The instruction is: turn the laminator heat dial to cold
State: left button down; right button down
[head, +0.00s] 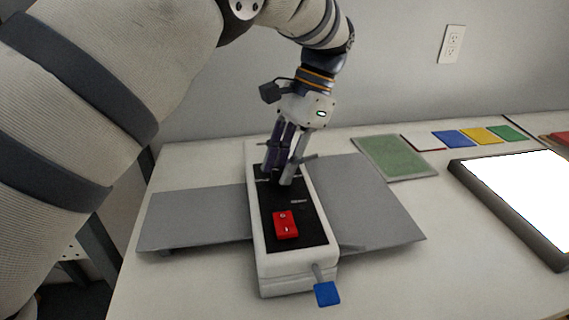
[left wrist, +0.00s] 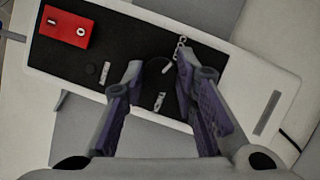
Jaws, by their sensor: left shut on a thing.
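The laminator (head: 262,262) is a long white machine with a black top panel and grey trays on both sides. My left gripper (head: 277,181) points down onto the far part of the panel. In the left wrist view, its two fingers are on either side of the round black heat dial (left wrist: 154,75), closed on it. A short pale line on the dial faces the upper right, towards a small pale mark (left wrist: 181,46) beside the right fingertip. Other pale marks sit left of and below the dial. In the head view the fingers hide the dial. My right gripper is not visible.
A red switch (head: 286,225) is on the near part of the panel, and a blue-tipped lever (head: 327,293) sticks out at the near end. A green mat (head: 393,157), coloured cards and a bright light pad (head: 525,190) lie to the right. A wall stands behind.

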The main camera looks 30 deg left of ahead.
aim_at(282, 169)
pick_arm(q)
jog(key=n, duration=0.2)
jog(key=n+h, duration=0.1)
jog(key=n, duration=0.1)
jog(key=shift+a+f+n+g+h, duration=0.1)
jog(key=shift+n+g+h, duration=0.2)
jog(key=shift+g, duration=0.1)
dwell(0.5)
jog(key=c, duration=1.3)
grip_release()
notch_tip(282, 169, up, 10)
